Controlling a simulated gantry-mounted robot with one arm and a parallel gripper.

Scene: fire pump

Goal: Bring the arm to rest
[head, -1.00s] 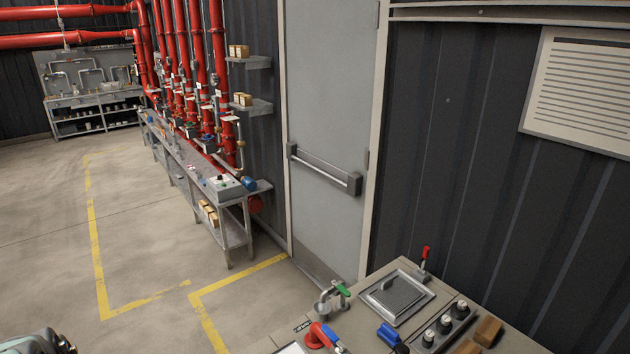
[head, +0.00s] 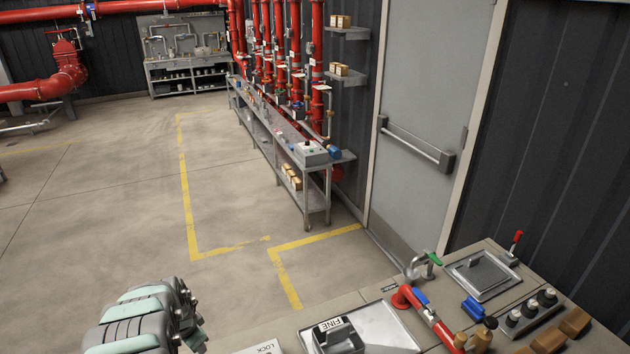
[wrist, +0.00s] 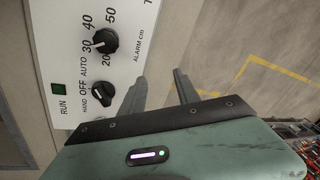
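My gripper (wrist: 160,92) shows in the wrist view with its two grey fingers apart and nothing between them. It is beside a white control panel (wrist: 70,40) with two black knobs. The upper knob (wrist: 104,41) has a scale in cm marked ALARM. The lower knob (wrist: 103,94) has HAND, OFF and AUTO marks, and a green RUN lamp (wrist: 58,89) is near it. I cannot tell whether the fingers touch the panel. In the head view part of my arm shows at the lower left; the fingers are not clear there.
A bench (head: 270,335) at the lower right carries a red pipe fitting (head: 425,315), a FINE-labelled box (head: 338,335) and knobs. A grey door (head: 425,90) stands behind it. A long metal table (head: 265,125) runs along red pipes. The yellow-marked floor (head: 110,210) is open.

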